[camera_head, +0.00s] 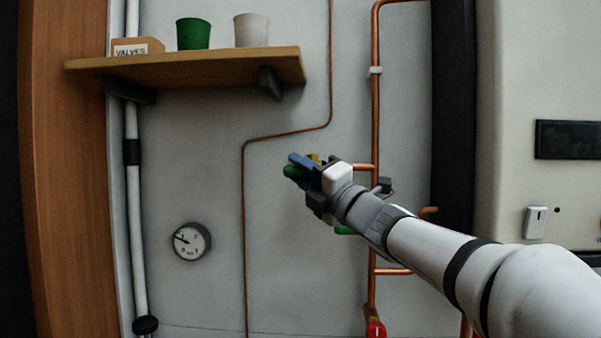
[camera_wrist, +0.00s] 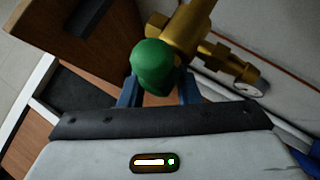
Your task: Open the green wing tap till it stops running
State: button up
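The green wing tap (camera_wrist: 155,67) shows in the wrist view as a rounded green handle on a brass valve body (camera_wrist: 185,30). The two blue fingers of my gripper (camera_wrist: 158,88) stand one on each side of it, close against its edges, and appear shut on it. My gripper hides most of the valve. I cannot see any running water.
A round gauge (camera_head: 191,241) is on the wall at the lower left. A wooden shelf (camera_head: 185,69) holds a green cup, a pale cup and a box. Another green handle (camera_head: 344,230) shows partly behind my arm. A red-handled valve (camera_head: 375,328) is low on the copper pipe (camera_head: 376,110).

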jog(key=c, duration=0.4)
